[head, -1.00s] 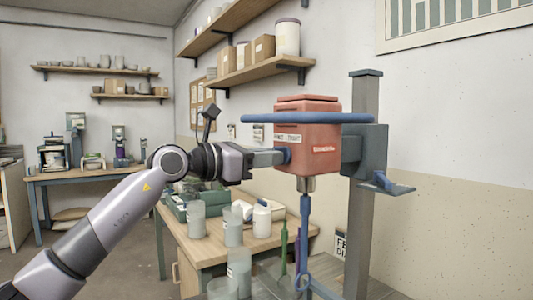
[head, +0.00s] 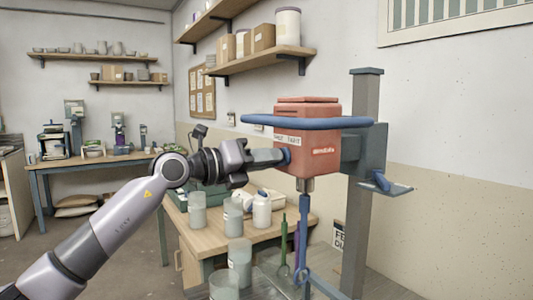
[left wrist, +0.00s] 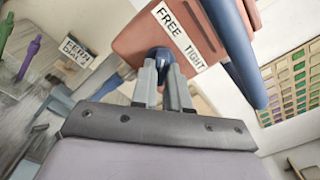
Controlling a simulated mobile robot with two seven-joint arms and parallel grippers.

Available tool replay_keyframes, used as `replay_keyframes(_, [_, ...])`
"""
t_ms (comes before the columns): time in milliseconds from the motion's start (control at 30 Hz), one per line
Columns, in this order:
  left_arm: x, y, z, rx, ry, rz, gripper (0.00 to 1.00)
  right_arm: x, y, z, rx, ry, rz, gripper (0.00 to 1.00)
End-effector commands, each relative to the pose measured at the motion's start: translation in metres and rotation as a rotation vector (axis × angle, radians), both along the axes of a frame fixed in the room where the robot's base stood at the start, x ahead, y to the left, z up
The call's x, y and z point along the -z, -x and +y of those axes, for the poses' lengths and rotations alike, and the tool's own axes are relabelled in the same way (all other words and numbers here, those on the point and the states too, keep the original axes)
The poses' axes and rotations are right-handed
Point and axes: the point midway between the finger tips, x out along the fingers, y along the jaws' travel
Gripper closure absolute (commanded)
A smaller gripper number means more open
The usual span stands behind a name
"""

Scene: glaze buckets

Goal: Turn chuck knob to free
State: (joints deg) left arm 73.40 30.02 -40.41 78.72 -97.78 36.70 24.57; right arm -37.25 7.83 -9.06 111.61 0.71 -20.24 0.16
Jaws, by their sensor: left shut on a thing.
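The red mixer head (head: 318,158) is mounted on a grey column, with a blue bar around it. The blue chuck knob (left wrist: 162,55) is on its side, below a white label (left wrist: 180,38) reading FREE and TIGHT. My left gripper (left wrist: 163,72) is shut on the knob; it also shows in the head view (head: 284,157), reaching the mixer head's left side. The fingers hide part of the knob, and I cannot tell its exact setting. The chuck (head: 305,184) below the head holds a blue mixing shaft (head: 304,225). My right gripper is not in view.
The grey column (head: 362,200) with a small shelf stands right of the mixer head. A wall shelf (head: 262,62) is above. A green paddle (head: 284,245) stands beside the shaft.

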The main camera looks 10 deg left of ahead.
Motion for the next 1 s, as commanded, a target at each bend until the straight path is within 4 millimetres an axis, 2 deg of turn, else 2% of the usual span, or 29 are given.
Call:
replay_keyframes(233, [-0.0011,0.0002,0.0001,0.000,0.058,0.058,1.00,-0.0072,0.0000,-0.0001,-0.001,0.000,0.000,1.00])
replay_keyframes(767, [-0.0003,0.0001,0.0002,0.000,0.077,0.074,1.00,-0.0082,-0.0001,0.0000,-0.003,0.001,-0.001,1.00])
replay_keyframes(800, [-0.0003,0.0001,0.0002,0.000,0.077,0.074,0.79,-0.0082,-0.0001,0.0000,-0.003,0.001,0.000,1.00])
replay_keyframes(867, [-0.0003,0.0001,0.0002,0.000,0.077,0.074,0.60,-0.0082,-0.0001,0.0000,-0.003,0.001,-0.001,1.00])
replay_keyframes(1000, [-0.0002,-0.0001,0.0002,-0.001,0.075,0.073,0.60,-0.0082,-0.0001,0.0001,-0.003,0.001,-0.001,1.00])
